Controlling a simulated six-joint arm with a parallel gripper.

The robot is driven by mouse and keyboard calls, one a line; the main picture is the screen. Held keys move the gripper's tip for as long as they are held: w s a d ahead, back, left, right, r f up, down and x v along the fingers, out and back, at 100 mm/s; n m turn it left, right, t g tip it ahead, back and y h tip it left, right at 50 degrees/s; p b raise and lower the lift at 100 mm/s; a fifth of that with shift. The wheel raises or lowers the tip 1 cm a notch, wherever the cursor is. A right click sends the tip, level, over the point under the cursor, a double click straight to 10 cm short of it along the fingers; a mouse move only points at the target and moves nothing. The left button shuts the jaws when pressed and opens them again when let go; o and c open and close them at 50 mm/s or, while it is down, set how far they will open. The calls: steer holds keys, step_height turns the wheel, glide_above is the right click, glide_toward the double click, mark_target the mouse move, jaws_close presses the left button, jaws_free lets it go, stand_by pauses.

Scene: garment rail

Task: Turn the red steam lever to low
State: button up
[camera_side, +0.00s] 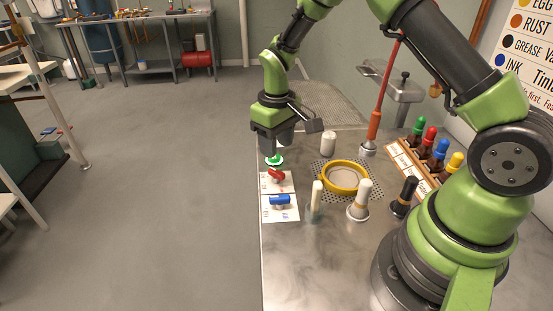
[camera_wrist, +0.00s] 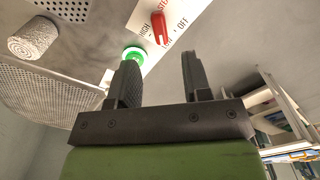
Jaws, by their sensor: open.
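The red steam lever (camera_side: 277,175) sits on a white labelled panel (camera_side: 265,213), behind a blue lever (camera_side: 280,200). In the wrist view the red lever (camera_wrist: 158,28) stands ahead of the fingertips, with HIGH on its left and OFF on its right. The label between them is partly covered, and I cannot tell exactly which mark the lever points to. My gripper (camera_wrist: 160,68) is open and empty, its jaws apart and not touching the lever. In the side view my gripper (camera_side: 275,143) hangs above the far end of the panel, just over a green button (camera_side: 274,160).
A yellow-rimmed ring (camera_side: 343,178) sits on a perforated plate to the right of the panel. A white cylinder (camera_side: 328,144), a white-handled tool (camera_side: 360,199) and a rack of coloured-cap bottles (camera_side: 429,150) stand on the metal table. Open floor lies left.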

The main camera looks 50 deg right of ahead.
steer(key=shift+r, duration=1.45)
steer(key=s+a+r+m+t, duration=0.1)
steer(key=s+a+r+t, duration=0.15)
steer(key=r, duration=0.75)
steer(key=s+a+r+m+t+y, duration=0.1)
steer(key=s+r, duration=0.3)
steer(key=s, duration=0.5)
steer(key=s+a+r+m+t+y, duration=0.1)
steer(key=s+a+r+m+t, duration=0.1)
steer(key=s+r, duration=0.3)
steer(key=s+t, duration=0.1)
steer(key=s, duration=0.3)
steer(key=shift+s+a+t, duration=0.15)
steer(key=shift+a+t, duration=0.05)
steer(key=shift+t, duration=0.15)
